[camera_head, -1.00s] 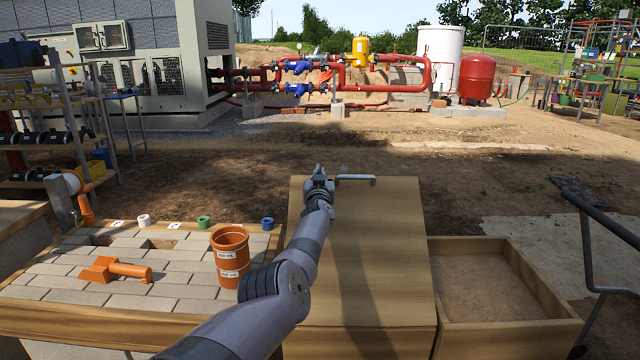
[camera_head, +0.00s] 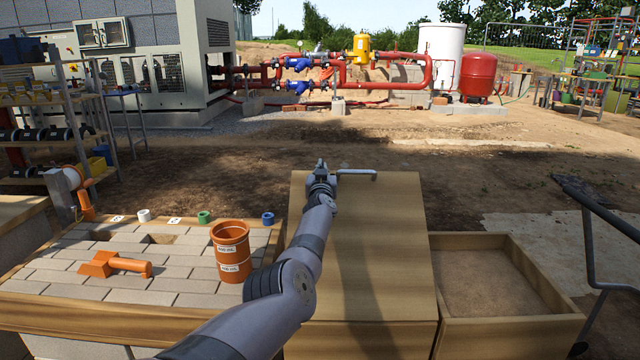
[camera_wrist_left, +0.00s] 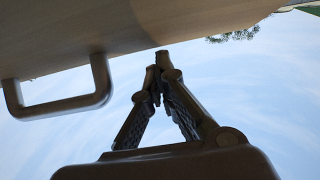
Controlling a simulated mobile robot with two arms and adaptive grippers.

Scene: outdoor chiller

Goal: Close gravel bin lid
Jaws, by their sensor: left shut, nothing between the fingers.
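The gravel bin lid (camera_head: 375,240) is a plain wooden panel in the middle of the head view. It appears to slope upward away from me, with its far edge raised. A metal bar handle (camera_head: 356,172) is at its far edge. My left arm reaches along the lid's left side. My left gripper (camera_head: 320,167) is shut and empty at the far edge, just left of the handle. The wrist view appears upside down: the shut fingers (camera_wrist_left: 160,62) point past the panel (camera_wrist_left: 140,25), and the handle (camera_wrist_left: 60,102) is at left, apart from them. The bin's inside is hidden.
An open wooden box (camera_head: 490,285) with a sandy bottom stands right of the bin. At left, a paved table (camera_head: 60,290) carries an orange pot (camera_head: 231,250), an orange pipe piece (camera_head: 115,265) and small rings. A dark metal frame (camera_head: 590,240) is at far right. Bare ground lies beyond.

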